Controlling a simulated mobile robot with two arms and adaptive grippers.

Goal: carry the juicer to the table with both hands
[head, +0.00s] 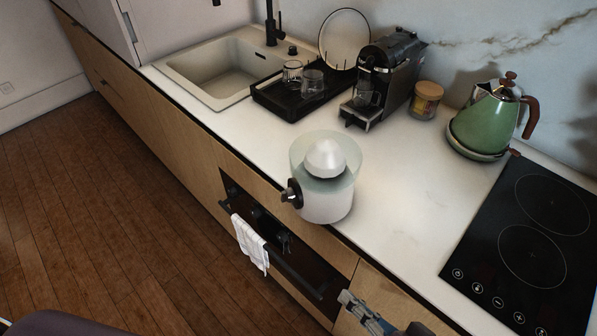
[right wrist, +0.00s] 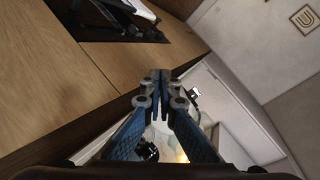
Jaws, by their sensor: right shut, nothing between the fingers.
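The white juicer (head: 325,195) stands upright on the white countertop (head: 405,215), close to its front edge. It has a clear bowl, a white cone on top and a dark spout facing the front left. My right gripper (head: 350,298) is at the bottom of the head view, in front of the cabinet fronts and apart from the juicer. In the right wrist view my right gripper (right wrist: 162,76) is shut with its fingertips together and empty. My left gripper is not in view. No table can be made out.
Behind the juicer stand a coffee machine (head: 385,75), a jar (head: 426,100) and a green kettle (head: 485,118). A black hob (head: 530,235) is at right, a drying tray (head: 290,105) and sink (head: 215,75) at left. A towel (head: 250,243) hangs on the oven handle. The wooden floor (head: 100,210) is clear.

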